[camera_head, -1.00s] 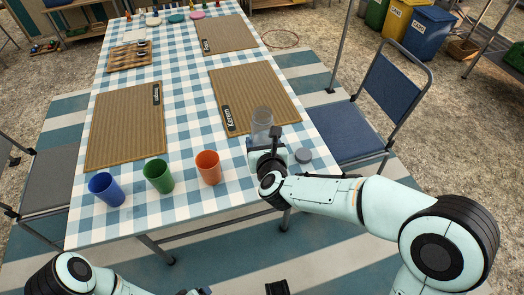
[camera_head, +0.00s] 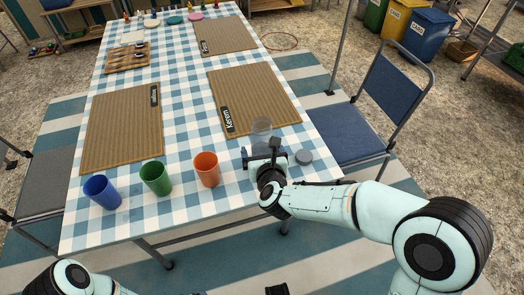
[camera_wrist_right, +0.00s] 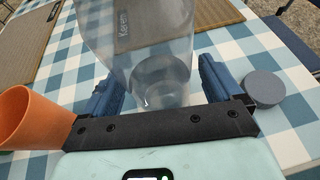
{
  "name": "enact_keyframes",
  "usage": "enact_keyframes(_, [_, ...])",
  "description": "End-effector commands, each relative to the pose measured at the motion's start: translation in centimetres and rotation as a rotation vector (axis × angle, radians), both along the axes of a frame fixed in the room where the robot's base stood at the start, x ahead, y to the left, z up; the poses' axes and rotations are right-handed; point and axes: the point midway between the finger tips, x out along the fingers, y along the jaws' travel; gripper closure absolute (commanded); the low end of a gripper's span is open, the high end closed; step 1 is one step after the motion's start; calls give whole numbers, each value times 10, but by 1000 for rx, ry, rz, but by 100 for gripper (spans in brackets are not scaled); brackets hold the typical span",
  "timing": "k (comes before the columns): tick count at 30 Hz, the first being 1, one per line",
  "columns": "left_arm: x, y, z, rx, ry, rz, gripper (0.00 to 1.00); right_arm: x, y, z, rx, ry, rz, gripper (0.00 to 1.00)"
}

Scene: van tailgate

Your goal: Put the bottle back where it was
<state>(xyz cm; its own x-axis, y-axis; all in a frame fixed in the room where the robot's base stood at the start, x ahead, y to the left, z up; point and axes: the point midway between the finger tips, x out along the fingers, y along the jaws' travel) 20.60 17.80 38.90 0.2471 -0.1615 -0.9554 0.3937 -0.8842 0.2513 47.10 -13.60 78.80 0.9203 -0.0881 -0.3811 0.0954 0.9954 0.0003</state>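The clear, see-through bottle (camera_head: 262,126) stands upright on the checked tablecloth, near the front right corner of the table. In the right wrist view the bottle (camera_wrist_right: 162,78) is between the two blue fingers, with some clear liquid low in it. My right gripper (camera_head: 261,156) is at the near side of the bottle. Its fingers (camera_wrist_right: 160,90) are apart, with a visible gap on each side of the bottle's base.
Blue (camera_head: 102,191), green (camera_head: 155,178) and orange (camera_head: 206,169) cups stand left of the right gripper. A grey round lid (camera_head: 303,157) lies just to its right. A blue chair (camera_head: 345,130) stands right of the table.

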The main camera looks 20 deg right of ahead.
Motion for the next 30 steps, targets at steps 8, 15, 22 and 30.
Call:
enact_keyframes(8, [1,0,1,1,-3,0,18,0,0,1,0,0,0,8])
enact_keyframes(15, [7,-3,12,-2,-25,-3,18,-19,2,13,2,-1,1,8])
enact_keyframes(22, [-5,-9,21,-18,4,-17,18,-67,7,34,1,-3,3,8])
enact_keyframes(30, [-15,-15,27,-32,31,-28,18,-104,10,48,1,-1,1,8])
